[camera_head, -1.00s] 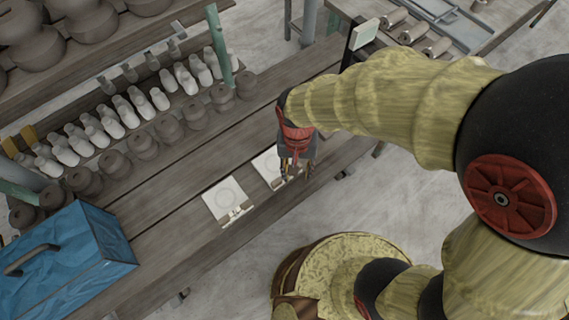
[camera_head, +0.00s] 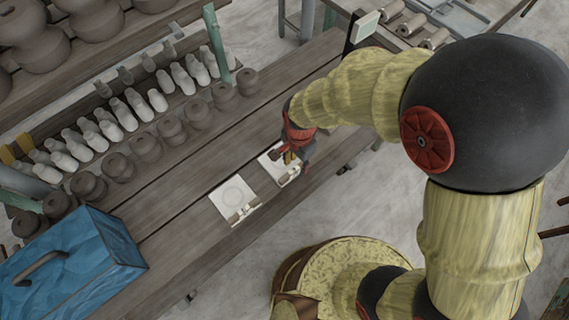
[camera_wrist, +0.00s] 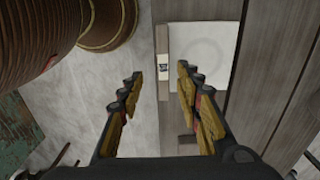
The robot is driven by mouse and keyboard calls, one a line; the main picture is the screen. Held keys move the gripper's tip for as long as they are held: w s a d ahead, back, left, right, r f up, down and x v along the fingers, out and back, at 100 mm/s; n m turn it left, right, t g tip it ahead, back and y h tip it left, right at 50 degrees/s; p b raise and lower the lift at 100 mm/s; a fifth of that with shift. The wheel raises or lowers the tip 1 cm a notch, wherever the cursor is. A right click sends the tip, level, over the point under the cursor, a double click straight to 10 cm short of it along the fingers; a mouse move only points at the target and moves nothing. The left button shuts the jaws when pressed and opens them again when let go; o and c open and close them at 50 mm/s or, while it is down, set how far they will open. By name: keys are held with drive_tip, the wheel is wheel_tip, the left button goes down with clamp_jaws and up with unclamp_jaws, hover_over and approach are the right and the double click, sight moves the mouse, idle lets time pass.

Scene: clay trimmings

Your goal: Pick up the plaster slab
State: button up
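Two flat white slabs lie on the wooden bench. The left slab (camera_head: 232,196) shows whole, with a faint round mark and a brown strip with a small tag along its front edge. The right slab (camera_head: 272,166) is partly hidden by my gripper (camera_head: 284,158), which is above it. Which one the task means I cannot tell. In the wrist view a slab (camera_wrist: 207,50) with a round mark lies beyond the right finger. My gripper (camera_wrist: 158,82) is open there, its fingers apart with nothing between them; its tips stand near the slab's strip side.
A blue box (camera_head: 75,262) with a dark handle stands at the bench's left end. Rows of white figures (camera_head: 122,113) and brown clay pots (camera_head: 172,130) line the back. A green post (camera_head: 215,45) rises there. Bare bench lies around the left slab.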

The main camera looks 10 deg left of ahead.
sight(294, 170)
drive_tip(key=f, duration=0.1)
drive_tip(key=f+b, duration=0.1)
drive_tip(key=f, duration=0.2)
drive_tip(key=shift+a+f, duration=0.35)
drive_tip(key=shift+f, duration=0.05)
drive_tip(key=shift+c, duration=0.6)
drive_tip(key=c, duration=0.7)
drive_tip(key=shift+r, duration=0.1)
clamp_jaws()
